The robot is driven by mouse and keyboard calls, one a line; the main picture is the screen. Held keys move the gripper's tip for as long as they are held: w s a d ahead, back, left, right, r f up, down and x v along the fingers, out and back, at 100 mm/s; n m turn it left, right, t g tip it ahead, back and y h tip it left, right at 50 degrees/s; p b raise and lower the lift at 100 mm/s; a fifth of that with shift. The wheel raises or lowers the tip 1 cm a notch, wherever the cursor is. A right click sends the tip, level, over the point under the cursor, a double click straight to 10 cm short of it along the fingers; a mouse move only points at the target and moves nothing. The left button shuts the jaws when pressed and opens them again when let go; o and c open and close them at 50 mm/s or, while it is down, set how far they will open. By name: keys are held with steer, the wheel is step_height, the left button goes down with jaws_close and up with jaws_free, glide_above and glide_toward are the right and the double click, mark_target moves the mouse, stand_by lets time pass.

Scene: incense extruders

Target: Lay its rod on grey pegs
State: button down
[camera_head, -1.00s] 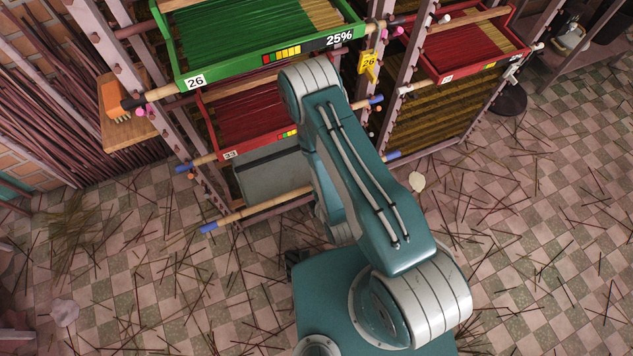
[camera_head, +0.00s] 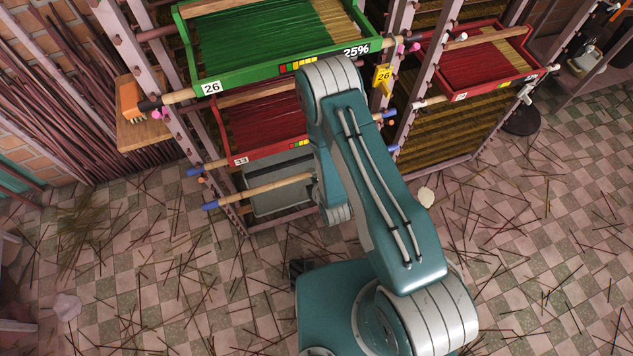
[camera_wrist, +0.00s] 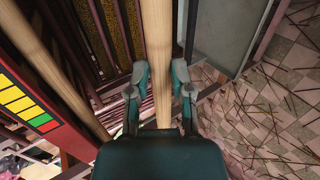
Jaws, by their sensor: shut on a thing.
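A pale wooden rod (camera_head: 262,190) with blue ends slants across the front of the rack, below red tray 33 (camera_head: 270,152). My gripper (camera_wrist: 158,86) is shut on the rod (camera_wrist: 157,40), one finger on each side. In the head view my arm hides the gripper and part of the rod. A grey panel or tray (camera_head: 283,196) shows just behind the rod. The rod's left end is close to the left rack post (camera_head: 222,190); I cannot tell whether it touches. I cannot make out grey pegs clearly; pink and orange ones show on the posts.
Green tray 26 (camera_head: 270,45) sits above tray 33, with its own rod. Another rod (camera_wrist: 48,70) runs left of the held one in the wrist view. A yellow tag 26 (camera_head: 382,77) hangs on the middle post. Loose sticks litter the open tiled floor (camera_head: 120,240).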

steer(key=x, duration=0.7)
stand_by(0.6)
steer(key=shift+c, duration=2.2)
jaws_free()
steer(key=o, duration=0.3)
steer(key=shift+s+d, duration=0.45)
steer(key=shift+s, duration=1.15)
steer(key=shift+s+d, duration=0.5)
steer(key=shift+s, duration=1.1)
steer(key=shift+s+d, duration=0.45)
steer(key=shift+s, duration=1.15)
